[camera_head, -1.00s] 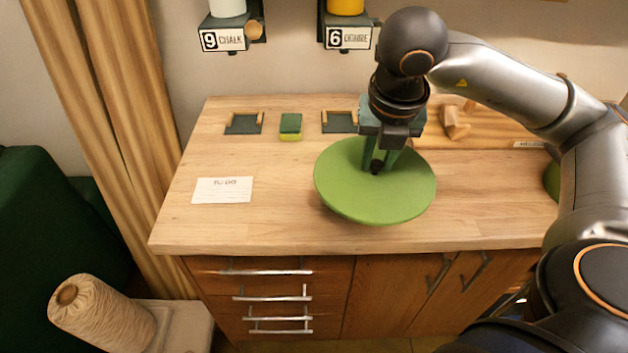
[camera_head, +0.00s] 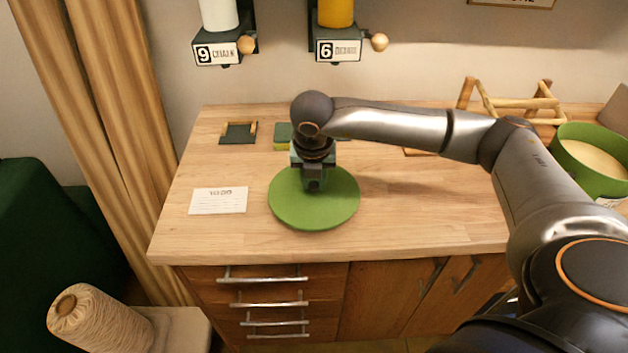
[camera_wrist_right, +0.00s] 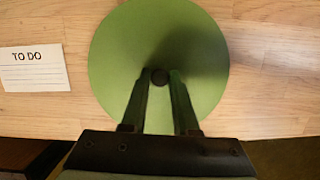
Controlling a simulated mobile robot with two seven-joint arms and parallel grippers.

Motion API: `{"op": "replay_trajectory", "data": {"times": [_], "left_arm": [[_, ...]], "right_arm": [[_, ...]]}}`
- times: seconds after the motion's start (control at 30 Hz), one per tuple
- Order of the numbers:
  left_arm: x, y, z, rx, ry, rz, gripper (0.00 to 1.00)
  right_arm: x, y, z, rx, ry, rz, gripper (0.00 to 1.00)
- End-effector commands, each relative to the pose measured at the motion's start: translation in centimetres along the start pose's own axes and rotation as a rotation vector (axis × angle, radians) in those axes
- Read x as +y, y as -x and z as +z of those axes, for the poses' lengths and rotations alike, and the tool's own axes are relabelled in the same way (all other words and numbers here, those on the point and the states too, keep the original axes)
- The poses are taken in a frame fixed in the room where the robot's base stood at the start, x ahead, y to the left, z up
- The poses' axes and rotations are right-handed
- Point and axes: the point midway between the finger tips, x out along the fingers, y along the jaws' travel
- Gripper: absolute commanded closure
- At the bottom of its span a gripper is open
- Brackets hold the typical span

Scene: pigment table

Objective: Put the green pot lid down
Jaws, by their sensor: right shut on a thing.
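The green pot lid (camera_head: 314,212) is a round green disc at the middle left of the wooden worktop, right of the TO DO card. It looks level and lies on or just above the wood; I cannot tell which. My right gripper (camera_head: 314,186) is over its centre, pointing down. In the right wrist view the lid (camera_wrist_right: 112,60) fills the middle, and the fingers of the gripper (camera_wrist_right: 160,78) close on its small dark knob (camera_wrist_right: 159,76). A green pot (camera_head: 592,160) with pale contents stands at the right. My left gripper is not in view.
The TO DO card (camera_head: 218,200) lies left of the lid. A green-and-yellow sponge (camera_head: 283,136) and a dark tray (camera_head: 238,133) are behind. A wooden rack (camera_head: 520,104) stands at the back right. The worktop (camera_head: 420,205) right of the lid is clear.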

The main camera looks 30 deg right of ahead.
Motion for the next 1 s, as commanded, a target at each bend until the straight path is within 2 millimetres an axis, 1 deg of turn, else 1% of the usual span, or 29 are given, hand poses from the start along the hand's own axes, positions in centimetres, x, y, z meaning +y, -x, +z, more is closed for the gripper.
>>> {"op": "replay_trajectory", "data": {"times": [0.07, 0.27, 0.43, 0.47, 0.7, 1.0], "left_arm": [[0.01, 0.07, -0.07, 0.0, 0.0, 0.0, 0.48], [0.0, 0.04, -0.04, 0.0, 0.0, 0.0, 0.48], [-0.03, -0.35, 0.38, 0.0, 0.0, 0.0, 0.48], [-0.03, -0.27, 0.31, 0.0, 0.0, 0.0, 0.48], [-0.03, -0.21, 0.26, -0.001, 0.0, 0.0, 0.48], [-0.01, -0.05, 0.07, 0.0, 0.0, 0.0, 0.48]], "right_arm": [[-0.06, -0.65, -0.16, -0.001, -0.001, -0.001, 1.0], [-0.02, -0.68, -0.15, -0.002, -0.002, 0.001, 1.0], [-0.03, -1.16, -0.3, -0.001, -0.002, 0.001, 1.0], [-0.04, -1.05, -0.28, -0.001, -0.001, 0.0, 0.69], [-0.04, -0.97, -0.27, -0.001, -0.001, 0.0, 0.42], [-0.04, -0.74, -0.19, -0.001, -0.002, 0.001, 0.42]]}}
